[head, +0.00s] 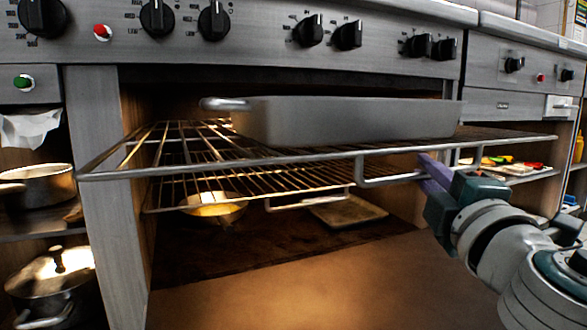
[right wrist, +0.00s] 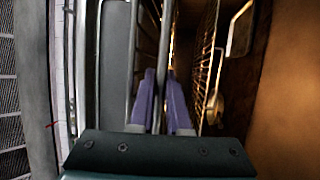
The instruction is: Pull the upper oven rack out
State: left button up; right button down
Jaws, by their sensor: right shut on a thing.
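The upper oven rack (head: 280,161), a wire shelf with a dropped loop on its front rail, sticks out of the open oven. A grey roasting pan (head: 340,120) with a handle at its left end sits on it. My right gripper (head: 424,172) has its purple fingers at the right end of that front loop, shut on the rack. In the right wrist view, the fingers (right wrist: 166,103) are on either side of the rack's metal bar (right wrist: 165,55); the exact contact is hard to see. My left gripper is not in view.
A lower rack (head: 250,197) lies under it, with a shiny bowl (head: 215,209) and a flat tray (head: 347,211) showing below the upper wires. Pots (head: 50,285) stand on shelves at left. Control knobs (head: 310,30) line the panel above. The area in front below is clear.

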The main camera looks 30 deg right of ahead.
dwell(0.3)
jog(key=c, duration=1.2)
grip_release()
jog(key=shift+o, duration=0.2)
jog(key=b+v, duration=0.2)
jog(key=v, duration=0.7)
jog(key=shift+s+a, duration=0.25)
jog(key=shift+s, duration=0.1)
